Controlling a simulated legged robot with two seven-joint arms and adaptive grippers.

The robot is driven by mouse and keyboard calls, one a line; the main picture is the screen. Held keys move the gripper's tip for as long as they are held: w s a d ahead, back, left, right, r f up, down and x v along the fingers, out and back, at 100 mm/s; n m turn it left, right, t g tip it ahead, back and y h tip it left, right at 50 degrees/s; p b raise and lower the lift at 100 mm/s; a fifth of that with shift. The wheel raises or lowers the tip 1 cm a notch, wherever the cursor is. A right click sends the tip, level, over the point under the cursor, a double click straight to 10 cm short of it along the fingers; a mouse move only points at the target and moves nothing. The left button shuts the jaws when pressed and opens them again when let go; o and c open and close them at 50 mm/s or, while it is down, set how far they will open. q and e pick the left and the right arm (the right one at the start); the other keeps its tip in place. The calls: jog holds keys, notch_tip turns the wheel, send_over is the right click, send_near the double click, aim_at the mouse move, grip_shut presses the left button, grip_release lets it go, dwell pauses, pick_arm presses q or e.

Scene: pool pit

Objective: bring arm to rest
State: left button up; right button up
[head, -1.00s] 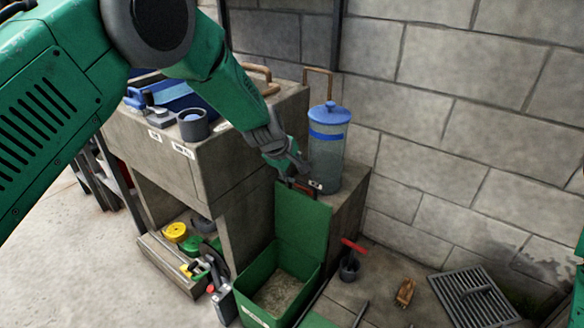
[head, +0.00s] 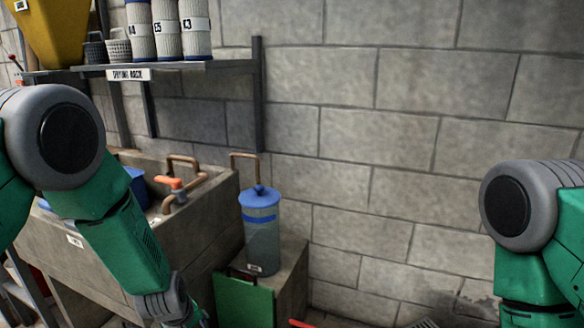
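My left arm comes in from the left, in front of the concrete sink (head: 215,205). Its wrist shows at the bottom edge, and the gripper's fingers are cut off below the picture. My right arm shows at the right edge, bent downward. Its gripper is out of view.
A clear canister with a blue lid (head: 261,225) stands on a concrete ledge (head: 289,270) by the block wall (head: 400,130). A green lid (head: 244,302) stands upright before it. The drying rack shelf (head: 190,70) holds several labelled cylinders. An orange-handled tap (head: 172,184) is at the sink.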

pick_arm(q)
jog(key=s+a+m+g+p, duration=0.1)
jog(key=s+m, duration=0.4)
jog(key=s, duration=1.1)
jog(key=s+a+m+g+p, duration=0.2)
jog(key=s+a+m+p, duration=0.1)
jog(key=s, duration=1.4)
jog(key=shift+s+a+m+p, duration=0.25)
jog(key=shift+m+p, duration=0.25)
jog(key=shift+m, duration=0.6)
jog(key=shift+w, duration=0.1)
